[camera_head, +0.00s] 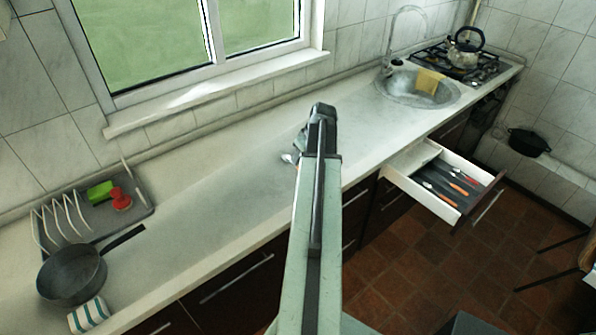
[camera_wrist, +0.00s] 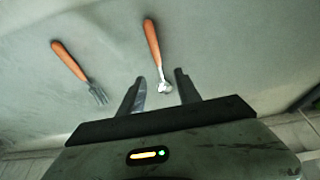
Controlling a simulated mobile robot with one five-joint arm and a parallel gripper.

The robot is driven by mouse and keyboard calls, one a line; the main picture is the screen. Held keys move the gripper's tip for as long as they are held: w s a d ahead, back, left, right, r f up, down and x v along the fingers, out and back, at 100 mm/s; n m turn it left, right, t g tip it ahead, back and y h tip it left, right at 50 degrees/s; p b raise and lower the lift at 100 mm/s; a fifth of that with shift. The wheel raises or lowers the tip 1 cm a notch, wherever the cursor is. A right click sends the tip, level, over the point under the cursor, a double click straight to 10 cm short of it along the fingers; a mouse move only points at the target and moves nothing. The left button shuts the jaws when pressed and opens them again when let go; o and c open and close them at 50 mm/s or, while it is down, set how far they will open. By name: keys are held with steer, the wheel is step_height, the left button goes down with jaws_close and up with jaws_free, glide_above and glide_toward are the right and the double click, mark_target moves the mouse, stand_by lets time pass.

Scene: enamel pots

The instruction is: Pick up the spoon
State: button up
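In the wrist view a spoon with an orange-brown handle and a small shiny metal head (camera_wrist: 152,42) lies on a pale grey surface. Its head is between my gripper's two dark fingers, with a gap on both sides, and its handle points away beyond the fingertips. My gripper (camera_wrist: 160,77) is open and holds nothing. In the head view my gripper is over the counter, mostly hidden behind my arm. A small shiny metal piece (camera_head: 288,158) shows just left of it; I cannot tell which utensil it is.
A fork (camera_wrist: 70,62) lies left of the spoon. In the head view, a dish rack (camera_head: 128,212), a dark pan (camera_head: 72,276) and a striped cloth (camera_head: 89,314) are at left. An open cutlery drawer (camera_head: 408,178) juts out at right, below the sink (camera_head: 418,88).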

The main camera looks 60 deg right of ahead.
mark_target(297, 167)
steer(key=shift+w+d+f, duration=0.15)
steer(key=shift+w+f, duration=0.05)
steer(key=shift+f, duration=0.35)
steer(key=b+x, duration=0.5)
steer(key=shift+f, duration=0.1)
steer(key=shift+r, duration=0.2)
jaws_close()
